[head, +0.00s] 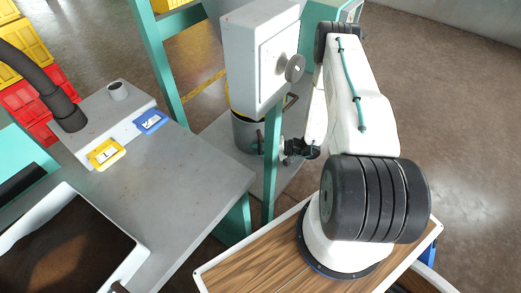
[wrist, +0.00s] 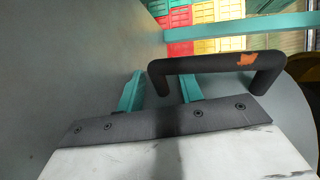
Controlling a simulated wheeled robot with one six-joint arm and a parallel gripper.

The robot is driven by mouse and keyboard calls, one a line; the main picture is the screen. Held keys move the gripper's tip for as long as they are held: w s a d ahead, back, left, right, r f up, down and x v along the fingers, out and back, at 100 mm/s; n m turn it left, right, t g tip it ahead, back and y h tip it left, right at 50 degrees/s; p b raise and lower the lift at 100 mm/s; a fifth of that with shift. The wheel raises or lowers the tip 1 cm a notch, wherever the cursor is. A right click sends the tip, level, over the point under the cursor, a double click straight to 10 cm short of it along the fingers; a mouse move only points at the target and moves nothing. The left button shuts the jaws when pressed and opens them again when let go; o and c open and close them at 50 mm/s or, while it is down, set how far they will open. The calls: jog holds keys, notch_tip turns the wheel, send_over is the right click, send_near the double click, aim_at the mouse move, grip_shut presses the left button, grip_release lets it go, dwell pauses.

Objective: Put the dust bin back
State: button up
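The dust bin appears to be the grey drum with a yellow rim (head: 245,132), standing upright on a low grey plate. The white box and a green post hide part of it. Its dark inside and rim show at the right edge of the wrist view (wrist: 306,68). A black handle (wrist: 215,65) with an orange worn patch spans the wrist view, its left end near my fingers. In the head view my gripper (head: 300,150) is low beside the bin; contact with the handle is unclear.
The white box (head: 255,60) with a round knob hangs on the green frame (head: 271,165) close to my arm. A grey table (head: 190,170) stands at left, with a white tray (head: 135,252). Red and yellow crates (head: 35,105) are behind. Open floor lies at right.

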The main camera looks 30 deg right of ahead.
jog(key=shift+r, duration=0.1)
jog(key=shift+s+d+r, duration=0.1)
jog(key=shift+s+d, duration=0.05)
jog(key=shift+d, duration=0.1)
jog(key=v, duration=1.1)
jog(key=shift+s+d+r, duration=0.1)
jog(key=shift+s+d, duration=0.1)
